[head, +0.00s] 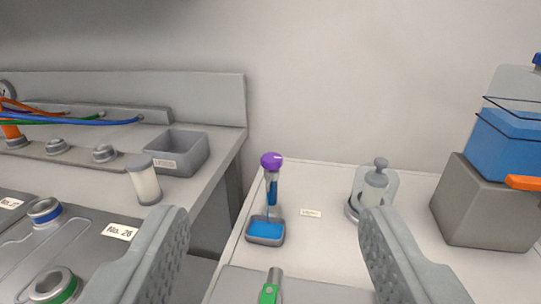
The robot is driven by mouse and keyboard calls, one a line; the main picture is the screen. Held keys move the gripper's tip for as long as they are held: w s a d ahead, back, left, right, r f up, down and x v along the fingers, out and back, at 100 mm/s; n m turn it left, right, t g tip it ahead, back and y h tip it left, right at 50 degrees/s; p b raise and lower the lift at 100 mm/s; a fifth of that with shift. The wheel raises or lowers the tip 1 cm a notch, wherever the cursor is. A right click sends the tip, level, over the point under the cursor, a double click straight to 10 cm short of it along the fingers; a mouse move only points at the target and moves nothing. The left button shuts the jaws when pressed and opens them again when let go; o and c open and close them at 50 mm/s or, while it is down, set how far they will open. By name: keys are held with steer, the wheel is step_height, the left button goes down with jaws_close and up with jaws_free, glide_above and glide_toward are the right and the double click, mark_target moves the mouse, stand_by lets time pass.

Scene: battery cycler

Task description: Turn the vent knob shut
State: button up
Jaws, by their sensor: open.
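A purple knob (271,160) with a small white mark caps a slim clear tube (272,190) holding blue liquid. The tube stands upright in a small grey tray (265,241) with blue liquid in it. No label on the knob is readable, so I cannot tell for certain that it is the vent knob. My gripper (273,221) is open, with one grey finger at each side of the lower picture. The knob appears between and beyond the fingertips, apart from both. Nothing is held between the fingers.
A grey stand with a plunger-topped piece (375,186) is right of the tube. A blue-filled container (505,140) sits on a grey block (484,205) at far right. A green-banded tool (271,290) lies in front. At left are a bin (178,152) and a pale cylinder (144,183).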

steer(key=w+r+n+g, duration=0.35)
steer(key=w+g, duration=0.45)
steer(key=w, duration=1)
steer(key=n+g, duration=0.3)
steer(key=g, duration=0.6)
glide_toward(272, 157)
step_height(272, 157, down, 8)
steer(key=shift+w+f, duration=0.15)
steer(key=shift+f, duration=0.1)
steer(key=c, duration=1)
